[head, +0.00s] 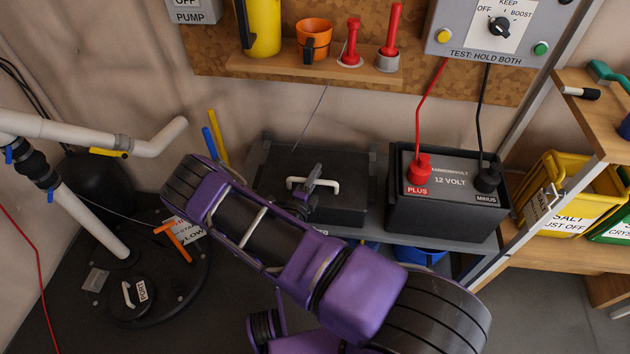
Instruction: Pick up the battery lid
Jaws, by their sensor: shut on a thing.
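The battery lid (348,204) is a black box-like cover with a white handle (328,186) on top. It is at the middle of the head view, left of the black 12 volt battery (440,208). My gripper (312,184) is at the handle and shut on it. My purple arm hides the lid's lower left part and most of the gripper. I cannot tell whether the lid rests on the shelf or is slightly raised.
A red plug (419,170) and a black plug (487,179) with cables sit on the battery. Above are a wooden shelf (280,68) with cups and a control box (495,30). White pipes (90,235) stand left, a yellow bin (565,195) right.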

